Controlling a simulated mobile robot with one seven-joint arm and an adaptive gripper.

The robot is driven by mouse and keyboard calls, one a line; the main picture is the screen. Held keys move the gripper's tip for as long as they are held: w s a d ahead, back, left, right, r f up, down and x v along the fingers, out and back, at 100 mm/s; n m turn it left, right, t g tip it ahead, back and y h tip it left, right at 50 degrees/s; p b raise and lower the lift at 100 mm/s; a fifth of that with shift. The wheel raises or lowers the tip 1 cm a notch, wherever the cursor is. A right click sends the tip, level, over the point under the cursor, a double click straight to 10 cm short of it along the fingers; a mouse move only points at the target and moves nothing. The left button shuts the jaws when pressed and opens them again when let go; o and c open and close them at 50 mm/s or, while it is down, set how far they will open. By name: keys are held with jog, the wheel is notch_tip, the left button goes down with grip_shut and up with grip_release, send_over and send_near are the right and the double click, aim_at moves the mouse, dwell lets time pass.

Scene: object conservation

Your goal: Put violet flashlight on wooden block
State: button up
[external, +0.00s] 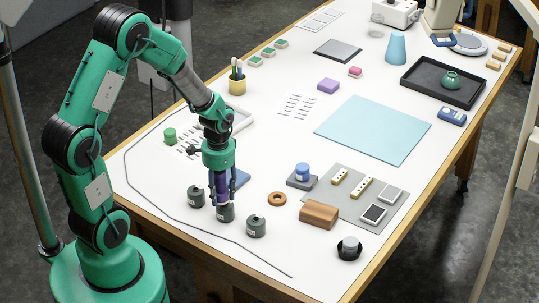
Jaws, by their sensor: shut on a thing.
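My gripper (221,196) points down near the front left of the white table. It is shut on a slim violet flashlight (221,184), which looks upright and is partly hidden by the fingers. Its lower end is over or against the middle one of the dark grey cylinders (226,213); I cannot tell if they touch. The wooden block (318,215) lies to the right, brown with a rounded top, at the front edge of a grey mat. Nothing lies on it.
Other dark grey cylinders stand left (196,197) and right (256,226) of my gripper. An orange-brown ring (277,199) and a blue-topped item (302,173) lie towards the block. A dark cable (190,224) crosses the table front. A light blue sheet (373,130) lies behind.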

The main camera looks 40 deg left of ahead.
jog(key=w+d+m+p, duration=0.1)
jog(key=d+m, duration=0.2)
jog(key=d, duration=0.6)
jog(key=w+d+r+m+p, duration=0.1)
jog(key=d+m, duration=0.3)
jog(key=d, duration=0.6)
jog(key=shift+w+r, duration=0.25)
jog(key=shift+w, duration=0.1)
jog(key=p, duration=0.2)
send_over(319, 209)
jog(key=shift+d+f, duration=0.1)
jog(key=shift+f, duration=0.65)
jog(key=shift+f, duration=1.75)
jog(key=shift+f, duration=0.15)
